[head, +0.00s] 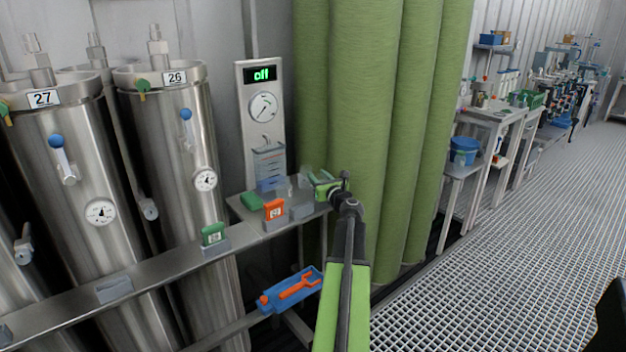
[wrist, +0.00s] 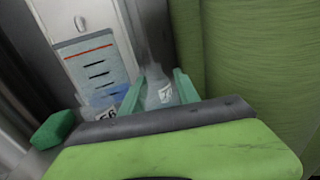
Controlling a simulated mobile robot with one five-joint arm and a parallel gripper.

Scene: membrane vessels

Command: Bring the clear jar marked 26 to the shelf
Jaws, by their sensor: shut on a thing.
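My gripper (head: 312,182) is shut on a clear jar. In the wrist view the jar (wrist: 158,92) stands between the two green fingers (wrist: 153,92), with a white label whose number I cannot read. In the head view it is only a faint, see-through shape beside the fingers. The metal shelf (head: 262,232) runs along the front of the steel vessels, and my gripper is over its right end. The vessel marked 26 (head: 185,130) stands behind the shelf, left of my gripper.
An orange-and-white labelled item (head: 273,211) and green items (head: 213,234) sit on the shelf. A blue tray with an orange tool (head: 290,290) is below. Green curtains (head: 375,110) hang right behind my arm. A gauge panel (head: 262,110) is behind the shelf. Grated floor (head: 520,250) is clear at right.

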